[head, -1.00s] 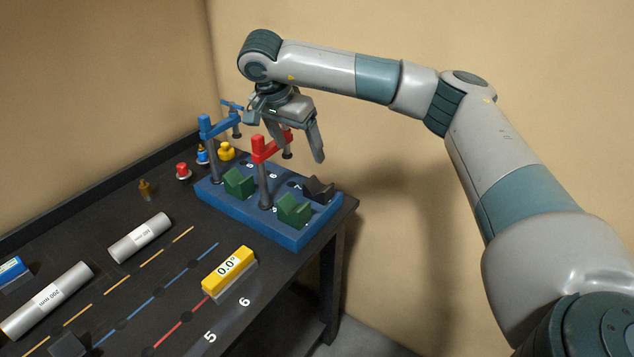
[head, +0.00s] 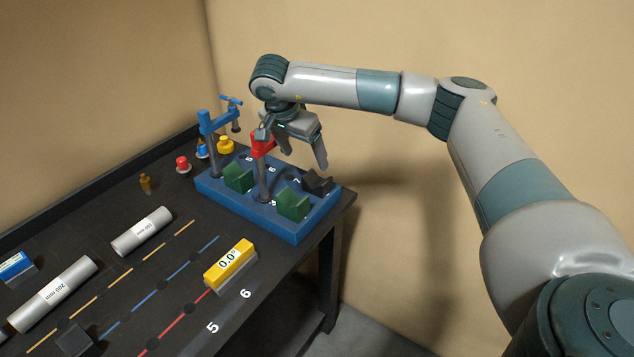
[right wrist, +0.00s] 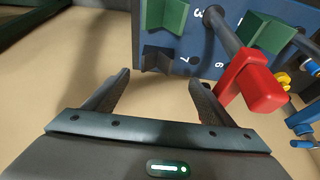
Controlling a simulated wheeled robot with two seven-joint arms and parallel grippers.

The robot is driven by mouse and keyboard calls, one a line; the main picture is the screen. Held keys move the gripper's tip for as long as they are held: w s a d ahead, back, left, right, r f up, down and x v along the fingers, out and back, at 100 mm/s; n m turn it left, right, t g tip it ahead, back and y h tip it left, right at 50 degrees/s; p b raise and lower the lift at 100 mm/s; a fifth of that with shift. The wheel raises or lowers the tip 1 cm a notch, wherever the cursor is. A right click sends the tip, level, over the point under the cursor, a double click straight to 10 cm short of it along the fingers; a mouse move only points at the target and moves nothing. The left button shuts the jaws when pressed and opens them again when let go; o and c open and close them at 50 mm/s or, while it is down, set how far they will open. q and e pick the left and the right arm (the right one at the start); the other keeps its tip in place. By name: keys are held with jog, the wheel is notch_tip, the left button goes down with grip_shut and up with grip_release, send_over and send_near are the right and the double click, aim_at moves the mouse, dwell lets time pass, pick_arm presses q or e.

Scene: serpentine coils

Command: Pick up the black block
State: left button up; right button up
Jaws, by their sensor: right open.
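The black block (head: 317,182) is a V-notched block at the back right of the blue base (head: 262,224). It also shows in the right wrist view (right wrist: 157,58), just beyond the gap between my fingertips. My right gripper (head: 304,158) is open and empty, above the block and apart from it. In the right wrist view its two fingers (right wrist: 158,80) are spread wide. My left gripper is out of view.
Two green V-blocks (head: 293,203) (head: 238,178) share the base. A red clamp (head: 263,145) on a post stands close left of my right gripper, and a blue clamp (head: 213,122) is farther left. A yellow level (head: 230,262) lies in front.

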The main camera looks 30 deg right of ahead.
jog(key=p, duration=0.2)
send_near(318, 184)
jog(key=f, duration=0.1)
jog(key=shift+w+d+f, duration=0.2)
jog(key=shift+w+f, duration=0.3)
jog(key=shift+s+d+f+p, duration=0.1)
jog(key=shift+d+f+p, duration=0.25)
jog(key=shift+f+p, duration=0.4)
jog(key=p+x, duration=0.1)
jog(key=x, duration=0.1)
jog(key=shift+s+d+f+p, duration=0.1)
jog(key=shift+d+f+p, duration=0.1)
jog(key=shift+f+p, duration=0.15)
jog(key=shift+d+f, duration=0.1)
jog(key=shift+f, duration=0.3)
